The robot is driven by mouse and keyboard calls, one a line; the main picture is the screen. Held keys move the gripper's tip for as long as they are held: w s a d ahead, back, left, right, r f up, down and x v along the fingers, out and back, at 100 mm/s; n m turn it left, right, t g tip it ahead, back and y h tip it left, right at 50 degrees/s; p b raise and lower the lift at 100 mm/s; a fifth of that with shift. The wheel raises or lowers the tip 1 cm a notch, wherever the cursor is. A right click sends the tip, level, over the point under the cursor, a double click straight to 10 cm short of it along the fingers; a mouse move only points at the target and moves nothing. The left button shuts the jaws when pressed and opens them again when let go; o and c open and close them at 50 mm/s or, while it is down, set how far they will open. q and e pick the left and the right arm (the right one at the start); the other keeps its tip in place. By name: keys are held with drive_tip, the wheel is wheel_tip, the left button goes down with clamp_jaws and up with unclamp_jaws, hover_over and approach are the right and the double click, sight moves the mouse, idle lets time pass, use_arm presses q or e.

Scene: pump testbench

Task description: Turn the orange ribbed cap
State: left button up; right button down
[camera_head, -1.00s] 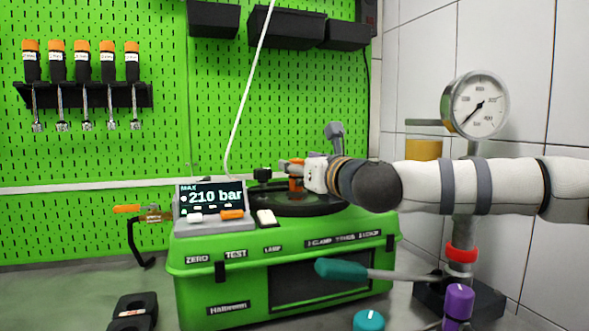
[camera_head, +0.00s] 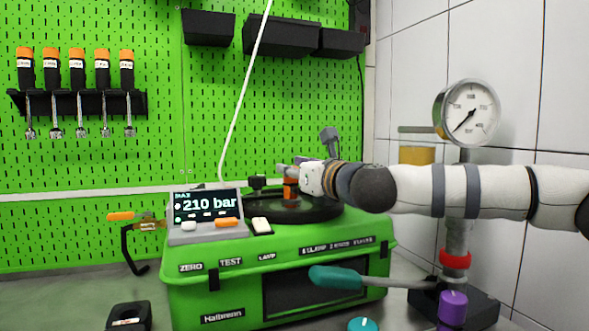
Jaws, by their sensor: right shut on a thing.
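The orange ribbed cap (camera_head: 291,187) stands on the black round plate on top of the green test bench (camera_head: 215,275). My right arm comes in from the right, and my right gripper (camera_head: 290,172) is at the cap's upper part, shut on it. The gripper hides part of the cap, and its ribs are too small to make out. My left gripper is out of view.
A display reading 210 bar (camera_head: 208,204) sits on the bench's left. A teal-handled lever (camera_head: 337,278) crosses in front. A pressure gauge (camera_head: 467,113) stands at the right. A black block (camera_head: 128,316) lies front left.

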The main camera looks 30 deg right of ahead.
drive_tip(key=n+y, duration=0.2)
drive_tip(key=y, duration=0.1)
drive_tip(key=n+y, duration=0.1)
drive_tip(key=y, duration=0.1)
drive_tip(key=shift+d+r+p, duration=0.15)
drive_tip(key=shift+d+p, duration=0.15)
drive_tip(key=shift+p, duration=0.1)
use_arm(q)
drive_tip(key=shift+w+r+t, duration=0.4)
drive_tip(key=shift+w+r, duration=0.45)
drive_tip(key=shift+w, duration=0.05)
use_arm(e)
drive_tip(key=shift+n+g+y, duration=0.6)
drive_tip(key=shift+n+y, duration=0.3)
drive_tip(key=shift+y, duration=0.3)
drive_tip(key=shift+f+y, duration=0.2)
drive_tip(key=shift+y, duration=0.1)
drive_tip(key=c, duration=1.2)
unclamp_jaws()
drive_tip(key=shift+c, duration=0.2)
wheel_tip(320, 180, up, 10)
drive_tip(key=shift+r, duration=0.1)
